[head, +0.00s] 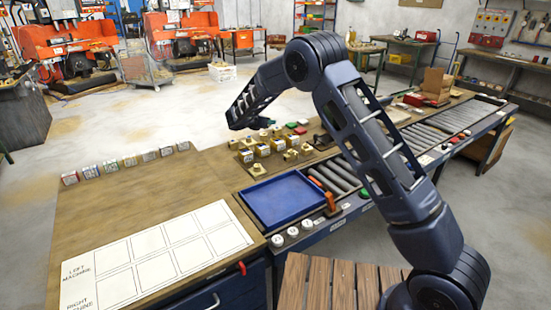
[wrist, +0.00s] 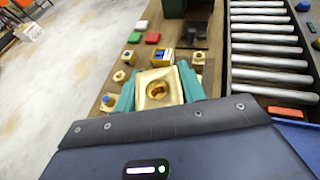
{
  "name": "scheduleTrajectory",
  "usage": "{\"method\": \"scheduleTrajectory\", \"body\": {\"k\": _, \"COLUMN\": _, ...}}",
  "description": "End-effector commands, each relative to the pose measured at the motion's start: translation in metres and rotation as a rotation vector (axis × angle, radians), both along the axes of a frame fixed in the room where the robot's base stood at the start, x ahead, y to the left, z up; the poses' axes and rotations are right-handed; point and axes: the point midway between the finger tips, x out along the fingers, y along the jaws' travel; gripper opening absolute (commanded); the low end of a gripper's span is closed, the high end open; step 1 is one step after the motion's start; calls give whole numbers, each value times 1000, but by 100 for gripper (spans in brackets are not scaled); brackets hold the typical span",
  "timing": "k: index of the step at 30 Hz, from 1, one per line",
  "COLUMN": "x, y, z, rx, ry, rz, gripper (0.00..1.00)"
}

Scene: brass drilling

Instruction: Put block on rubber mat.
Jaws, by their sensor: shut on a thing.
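In the head view my gripper is mostly hidden behind my forearm, over the far part of the wooden bench. Other brass blocks (head: 264,150) stand in a group on the bench there.
A blue tray (head: 246,193) lies on the bench, next to a roller conveyor (head: 337,176). Red and green pieces (wrist: 152,38) lie beyond the held block. A white marked sheet (head: 150,256) covers the near left. The bench between sheet and small boxes (head: 110,165) is clear.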

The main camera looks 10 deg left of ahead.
Motion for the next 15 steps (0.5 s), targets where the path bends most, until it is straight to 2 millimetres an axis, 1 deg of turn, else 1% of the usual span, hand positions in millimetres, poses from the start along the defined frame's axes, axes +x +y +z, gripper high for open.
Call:
{"method": "scheduleTrajectory", "body": {"k": 1, "x": 4, "y": -13, "z": -3, "rx": -1, "ry": 0, "rz": 6, "gripper": 0}}
{"method": "scheduleTrajectory", "body": {"k": 3, "x": 9, "y": -25, "z": -7, "rx": 1, "ry": 1, "rz": 15, "gripper": 0}}
{"method": "scheduleTrajectory", "body": {"k": 6, "x": 13, "y": -37, "z": -11, "rx": 0, "ry": 0, "rz": 24, "gripper": 0}}
{"method": "scheduleTrajectory", "body": {"k": 8, "x": 14, "y": -41, "z": -14, "rx": 2, "ry": -1, "rz": 27, "gripper": 0}}
{"method": "scheduleTrajectory", "body": {"k": 11, "x": 15, "y": -43, "z": -25, "rx": -2, "ry": 0, "rz": 30, "gripper": 0}}
{"method": "scheduleTrajectory", "body": {"k": 15, "x": 15, "y": -44, "z": -51, "rx": -2, "ry": 1, "rz": 29, "gripper": 0}}
